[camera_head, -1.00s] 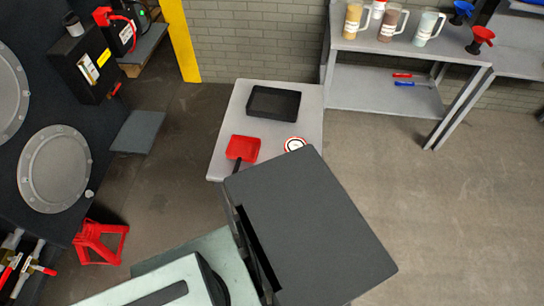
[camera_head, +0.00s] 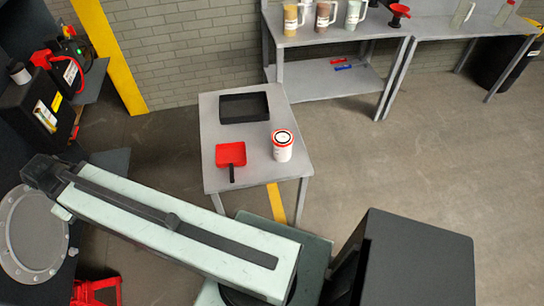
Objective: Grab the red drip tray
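A small table stands near the middle of the view. On its left front part lies a red, shallow, squarish pan (camera_head: 230,154) with a short dark handle pointing toward me; it looks like a dustpan or scoop. A shallow black rectangular tray (camera_head: 244,120) lies at the back of the same table. I see no plain red tray on this table. I cannot make out my gripper in this view.
A white tub with a red rim (camera_head: 283,152) stands to the right of the red pan. Behind is a grey shelf bench (camera_head: 330,88) with jugs and a red funnel. A yellow post (camera_head: 112,60) and dark machinery are at left.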

